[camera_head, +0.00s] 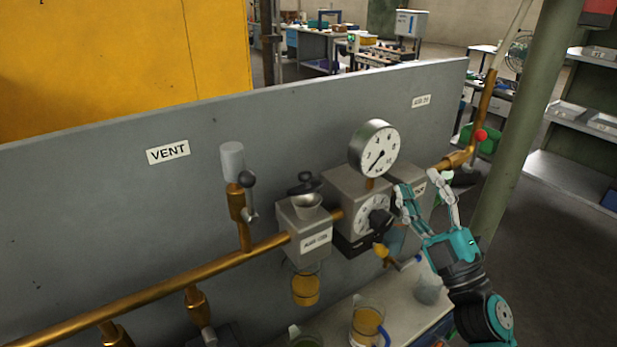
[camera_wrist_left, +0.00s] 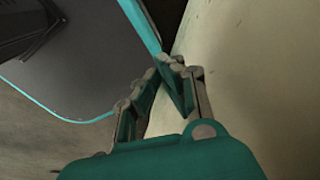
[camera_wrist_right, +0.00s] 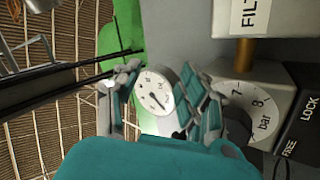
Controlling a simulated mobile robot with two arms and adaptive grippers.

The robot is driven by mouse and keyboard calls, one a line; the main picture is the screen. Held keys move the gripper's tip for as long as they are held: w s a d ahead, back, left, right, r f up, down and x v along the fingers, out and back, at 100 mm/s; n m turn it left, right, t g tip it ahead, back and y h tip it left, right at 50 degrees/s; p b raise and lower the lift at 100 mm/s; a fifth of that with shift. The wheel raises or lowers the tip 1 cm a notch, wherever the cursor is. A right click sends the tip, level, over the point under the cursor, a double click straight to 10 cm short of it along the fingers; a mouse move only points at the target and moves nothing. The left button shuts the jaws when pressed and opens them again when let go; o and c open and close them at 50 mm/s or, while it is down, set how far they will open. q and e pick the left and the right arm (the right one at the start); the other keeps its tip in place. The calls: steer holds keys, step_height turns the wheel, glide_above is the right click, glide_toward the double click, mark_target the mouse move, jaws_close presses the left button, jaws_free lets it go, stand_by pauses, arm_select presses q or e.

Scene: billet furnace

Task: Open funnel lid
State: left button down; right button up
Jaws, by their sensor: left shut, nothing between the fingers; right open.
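The small metal funnel (camera_head: 308,203) sits on top of a grey block with a label, left of the gauges in the head view. Its dark lid (camera_head: 304,184) shows just above and behind the pale rim, and the bowl's inside seems visible. My right gripper (camera_head: 418,182) is open and empty, to the right of the funnel and apart from it, near the right-hand grey box. It also shows open in the right wrist view (camera_wrist_right: 160,75), with a round gauge between its fingers. My left gripper (camera_wrist_left: 168,68) is shut and empty in the left wrist view, away from the funnel.
The upper gauge (camera_head: 374,149) and the lower dial with a black knob (camera_head: 376,223) stand between funnel and right gripper. A copper pipe (camera_head: 170,278) runs left, with a vent valve lever (camera_head: 247,180). Jugs (camera_head: 367,322) stand below. A green post (camera_head: 520,125) rises at right.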

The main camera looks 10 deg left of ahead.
steer(key=s+a+r+n+g+y, duration=0.45)
steer(key=s+r+n+g, duration=0.25)
steer(key=n+g, duration=0.3)
steer(key=s+a+r+n+g+y, duration=0.45)
steer(key=s+r+n+g, duration=0.25)
steer(key=n, duration=0.4)
steer(key=s+a+n+g+h, duration=0.3)
steer(key=s+n+g, duration=0.1)
steer(key=s+n, duration=0.2)
steer(key=n+t+h+p, duration=0.1)
steer(key=t+h+p, duration=0.8)
steer(key=t+h, duration=0.15)
glide_toward(308, 175)
steer(key=x, duration=0.8)
steer(key=shift+w+a, duration=0.3)
arm_select(q)
step_height(308, 175, up, 9)
steer(key=w, duration=0.1)
steer(key=shift+w+a+f, duration=0.15)
steer(key=shift+f, duration=0.05)
arm_select(e)
steer(key=shift+w+a+f, duration=0.45)
